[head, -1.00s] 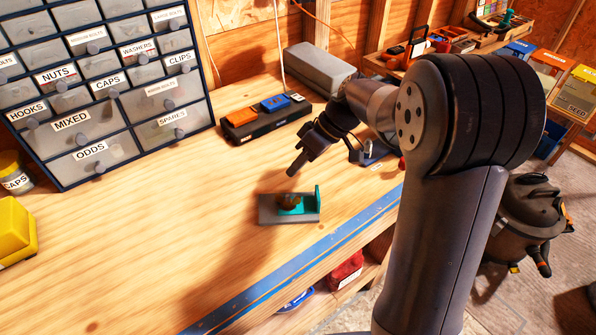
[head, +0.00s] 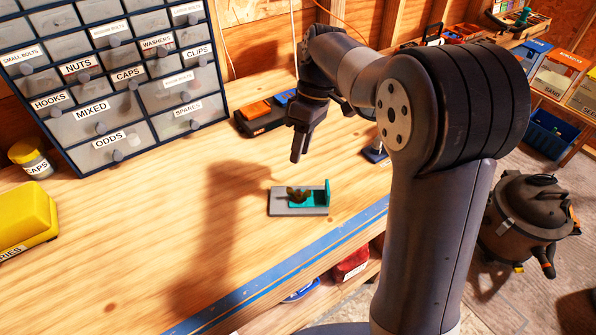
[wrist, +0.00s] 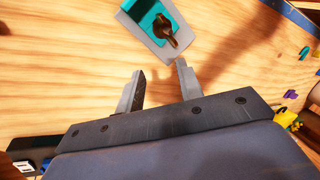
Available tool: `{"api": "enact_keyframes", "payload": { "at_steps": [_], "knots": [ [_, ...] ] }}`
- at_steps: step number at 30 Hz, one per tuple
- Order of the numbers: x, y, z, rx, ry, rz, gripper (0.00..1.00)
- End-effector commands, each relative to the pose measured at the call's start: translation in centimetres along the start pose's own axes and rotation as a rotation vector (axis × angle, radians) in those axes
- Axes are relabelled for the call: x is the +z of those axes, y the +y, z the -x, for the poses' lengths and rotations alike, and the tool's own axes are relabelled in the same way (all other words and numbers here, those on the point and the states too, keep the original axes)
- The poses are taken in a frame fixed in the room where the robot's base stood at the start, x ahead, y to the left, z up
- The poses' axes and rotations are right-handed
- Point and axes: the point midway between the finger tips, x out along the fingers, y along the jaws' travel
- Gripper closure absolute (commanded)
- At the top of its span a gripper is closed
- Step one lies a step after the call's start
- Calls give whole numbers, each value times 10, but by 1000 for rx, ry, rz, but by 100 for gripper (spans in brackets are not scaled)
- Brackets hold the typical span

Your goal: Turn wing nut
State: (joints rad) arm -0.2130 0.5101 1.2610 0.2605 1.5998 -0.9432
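The brownish wing nut (head: 297,195) sits on a teal bracket (head: 327,193) fixed to a small grey plate (head: 285,208) on the workbench. In the wrist view the wing nut (wrist: 161,28) shows at the top, in front of the fingertips, with the teal bracket (wrist: 147,18) around it and the grey plate (wrist: 183,43) below. My gripper (head: 299,160) points down above the bench, behind the plate in the head view and apart from the nut. In the wrist view my gripper (wrist: 160,66) has its two fingers spread, with bare wood between them.
A drawer cabinet (head: 115,90) stands at the left, with a yellow box (head: 22,215) and a jar (head: 30,158) near it. The blue-edged bench front (head: 290,267) is close to the plate. Bare wood lies left of the plate.

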Motion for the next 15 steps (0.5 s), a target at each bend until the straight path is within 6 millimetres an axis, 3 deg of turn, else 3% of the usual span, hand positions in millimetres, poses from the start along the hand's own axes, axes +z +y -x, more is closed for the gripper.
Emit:
{"api": "enact_keyframes", "payload": {
  "at_steps": [1,6,15],
  "knots": [
    [-8,-16,1,32,-84,33,61],
    [-20,-47,-3,185,-325,107,59],
    [-32,-68,1,366,-498,174,59]
  ]
}}
